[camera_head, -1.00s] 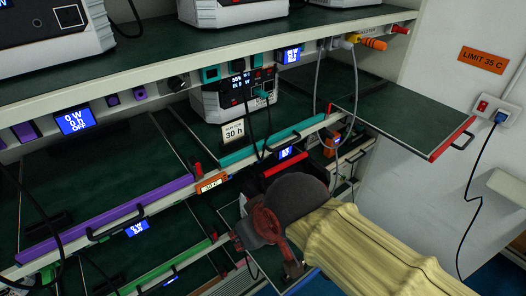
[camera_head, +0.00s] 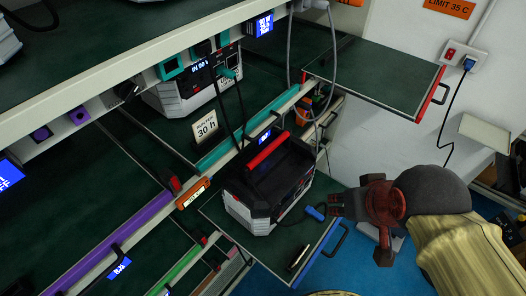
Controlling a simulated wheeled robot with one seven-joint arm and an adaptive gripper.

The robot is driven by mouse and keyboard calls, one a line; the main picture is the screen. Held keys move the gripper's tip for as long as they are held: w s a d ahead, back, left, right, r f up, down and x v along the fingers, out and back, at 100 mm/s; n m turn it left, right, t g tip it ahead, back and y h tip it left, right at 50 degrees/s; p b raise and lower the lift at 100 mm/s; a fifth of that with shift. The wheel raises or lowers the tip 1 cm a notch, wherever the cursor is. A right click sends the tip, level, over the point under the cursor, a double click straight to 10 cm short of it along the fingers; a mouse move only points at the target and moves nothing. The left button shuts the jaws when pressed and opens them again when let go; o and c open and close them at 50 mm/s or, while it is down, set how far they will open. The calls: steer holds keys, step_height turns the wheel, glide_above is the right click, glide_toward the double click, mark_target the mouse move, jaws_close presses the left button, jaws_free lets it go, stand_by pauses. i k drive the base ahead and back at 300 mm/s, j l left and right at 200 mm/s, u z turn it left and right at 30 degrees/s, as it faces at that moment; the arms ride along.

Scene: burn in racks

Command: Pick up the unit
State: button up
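A black and light grey unit (camera_head: 265,190) with a red top handle (camera_head: 268,150) stands on a pulled-out lower tray (camera_head: 262,258) with a blue front edge. My gripper (camera_head: 340,204) is to the right of this unit, apart from it and pointing left at it. Its fingers are small and dark, and I cannot tell how far apart they are. A second unit (camera_head: 190,95) sits on the shelf above, with plugged cables and a lit display, behind a "30 h" card (camera_head: 206,127).
A blue plug (camera_head: 315,212) with a dark cable lies on the tray, right of the unit. An empty pulled-out tray (camera_head: 385,75) with a red edge juts out above right. Grey cables hang near it. Blue floor (camera_head: 350,265) is open at the lower right.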

mark_target(277, 179)
steer(key=k+j+z, duration=0.1)
steer(key=j, duration=0.25)
steer(key=j+z, duration=0.1)
steer(key=j, duration=0.25)
steer(key=k+j+z, duration=0.1)
steer(key=j, duration=0.2)
steer(key=k+j, duration=0.2)
steer(key=j, duration=0.15)
steer(key=k+l+u, duration=0.15)
steer(key=u, duration=0.2)
steer(key=k+l+u, duration=0.15)
steer(key=u, duration=0.15)
steer(key=l, duration=0.1)
